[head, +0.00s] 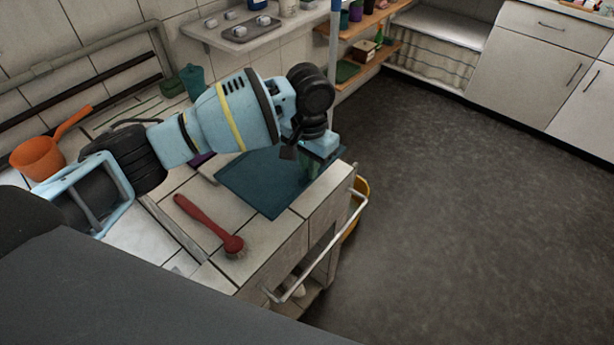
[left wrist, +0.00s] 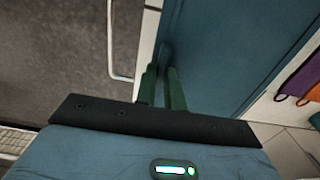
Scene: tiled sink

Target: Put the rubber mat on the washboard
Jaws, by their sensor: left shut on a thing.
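The rubber mat (head: 262,190) is a flat dark teal sheet on the tiled counter, reaching near its right edge. It also fills much of the left wrist view (left wrist: 225,50). My left gripper (head: 307,170) points down at the mat's right side. Its green fingers (left wrist: 163,85) are close together, shut on the mat's edge. The mat looks mostly flat; I cannot tell whether any of it is lifted. I cannot make out a washboard for certain; my left arm hides part of the counter. My right gripper is not in view.
A red brush (head: 210,225) lies in front of the mat. An orange dipper (head: 40,155) is at the far left. A metal rail (head: 325,250) runs along the counter's right side, with a yellow container (head: 357,205) beyond. The floor at right is clear.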

